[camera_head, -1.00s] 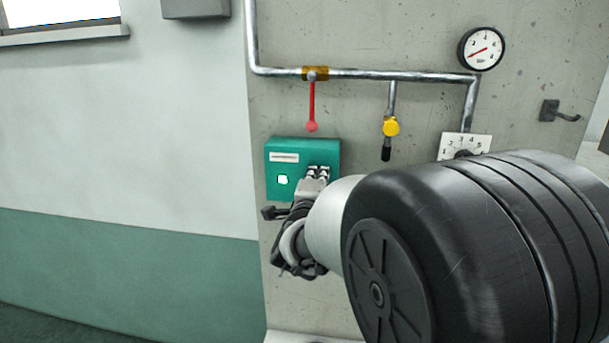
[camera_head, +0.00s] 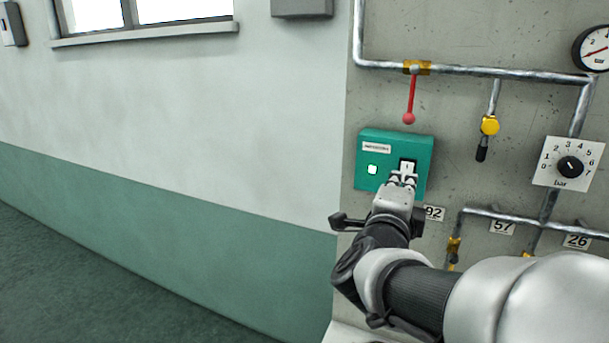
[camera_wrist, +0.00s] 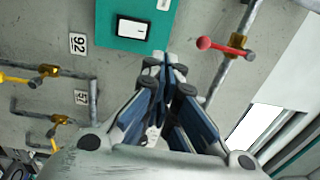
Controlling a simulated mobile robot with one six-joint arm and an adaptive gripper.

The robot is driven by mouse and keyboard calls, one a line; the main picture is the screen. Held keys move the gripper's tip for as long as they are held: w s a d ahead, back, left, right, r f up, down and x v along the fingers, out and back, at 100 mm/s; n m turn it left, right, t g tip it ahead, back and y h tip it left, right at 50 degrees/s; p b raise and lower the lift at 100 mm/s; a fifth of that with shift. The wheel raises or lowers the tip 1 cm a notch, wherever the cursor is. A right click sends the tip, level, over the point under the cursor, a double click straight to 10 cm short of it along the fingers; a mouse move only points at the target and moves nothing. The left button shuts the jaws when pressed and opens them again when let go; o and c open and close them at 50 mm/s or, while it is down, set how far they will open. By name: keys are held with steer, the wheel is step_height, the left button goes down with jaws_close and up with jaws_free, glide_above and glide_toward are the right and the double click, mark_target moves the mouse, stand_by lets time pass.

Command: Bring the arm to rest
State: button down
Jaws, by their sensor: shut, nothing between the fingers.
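My gripper (camera_head: 403,179) is shut and empty. In the head view its fingertips lie over the lower right of the green switch box (camera_head: 394,150), just below the white rocker switch (camera_head: 407,166). The wrist view shows the closed fingers (camera_wrist: 166,66) pointing toward the wall, with the green box (camera_wrist: 108,22) and its rocker (camera_wrist: 132,28) beyond them. Whether the fingertips touch the box cannot be told. My arm reaches in from the lower right of the head view. The box's lamp (camera_head: 372,169) glows green.
A red-handled lever (camera_head: 410,98) hangs above the box. A yellow valve (camera_head: 489,125), a bar dial (camera_head: 570,166) and a gauge (camera_head: 594,48) are to the right. Lower pipes carry tags 57 (camera_head: 502,227) and 26 (camera_head: 577,241).

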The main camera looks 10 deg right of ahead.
steer(key=s+a+f+n+g+y+b, duration=0.1)
steer(key=s+a+f+n+y+b, duration=0.2)
steer(key=a+f+n+y+b, duration=0.35)
steer(key=s+a+f+n+g+y+b, duration=0.1)
steer(key=s+a+f+n+y+b, duration=0.25)
steer(key=a+f+n, duration=0.65)
steer(key=s+d+f+n+g+b, duration=0.2)
steer(key=s+f+n+g+b, duration=0.2)
steer(key=s+f, duration=0.6)
steer(key=s+d+f+n+g+b, duration=0.2)
steer(key=s+f+n+g+b, duration=0.2)
steer(key=s+f, duration=0.5)
step_height(320, 180, down, 3)
steer(key=shift+s+r+g+b, duration=0.1)
steer(key=shift+s+g+b, duration=0.3)
steer(key=shift+b, duration=0.3)
steer(key=c, duration=2.3)
jaws_free()
